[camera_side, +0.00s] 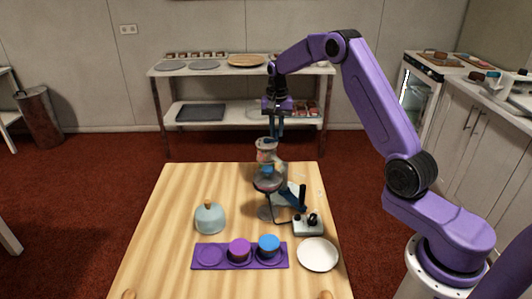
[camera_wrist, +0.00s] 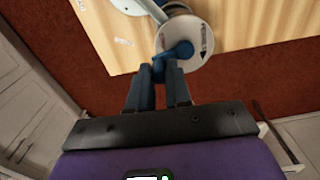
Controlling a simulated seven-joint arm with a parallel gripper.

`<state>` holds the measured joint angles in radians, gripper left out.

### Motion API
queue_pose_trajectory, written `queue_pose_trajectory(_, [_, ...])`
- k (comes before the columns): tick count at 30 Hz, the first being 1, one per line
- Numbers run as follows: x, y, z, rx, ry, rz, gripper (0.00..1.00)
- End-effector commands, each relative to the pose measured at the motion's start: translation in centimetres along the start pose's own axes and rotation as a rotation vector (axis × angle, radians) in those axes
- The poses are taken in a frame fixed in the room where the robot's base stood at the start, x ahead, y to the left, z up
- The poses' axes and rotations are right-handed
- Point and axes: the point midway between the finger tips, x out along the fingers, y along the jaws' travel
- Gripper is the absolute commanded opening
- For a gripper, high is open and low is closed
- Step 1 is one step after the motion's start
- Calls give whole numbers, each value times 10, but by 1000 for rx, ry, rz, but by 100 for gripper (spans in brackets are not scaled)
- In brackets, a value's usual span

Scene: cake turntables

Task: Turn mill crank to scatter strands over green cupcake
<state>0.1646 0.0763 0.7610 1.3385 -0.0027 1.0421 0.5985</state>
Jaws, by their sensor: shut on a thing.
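The mill (camera_side: 266,156) stands above the far part of the wooden table, with a rounded bowl-like part (camera_side: 268,184) below its pale top. In the wrist view its round white top (camera_wrist: 200,36) carries a blue crank knob (camera_wrist: 181,51). My gripper (camera_side: 275,140) points down at the mill's top from above. In the wrist view its fingertips (camera_wrist: 164,72) are shut on the crank knob. I cannot make out a green cupcake in either view; the area under the mill is small and partly blocked.
A purple tray (camera_side: 210,268) at the front holds a purple cupcake (camera_side: 239,252) and a blue cupcake (camera_side: 269,246); its left place is empty. A pale blue dome (camera_side: 209,218) stands left, a white plate (camera_side: 318,254) right. A small white base (camera_side: 308,226) with dark knobs sits near the mill.

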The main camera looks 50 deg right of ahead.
Motion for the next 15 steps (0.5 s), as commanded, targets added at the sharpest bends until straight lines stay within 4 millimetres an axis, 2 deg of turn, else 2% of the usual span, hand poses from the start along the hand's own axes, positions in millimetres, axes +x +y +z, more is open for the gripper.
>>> queue_pose_trajectory(1, [-2, -10, 1, -10, 3, -11, 0])
queue_pose_trajectory(3, [-1, -11, -2, -11, 3, -11, 0])
queue_pose_trajectory(15, [-2, -13, -6, -12, 0, -9, 0])
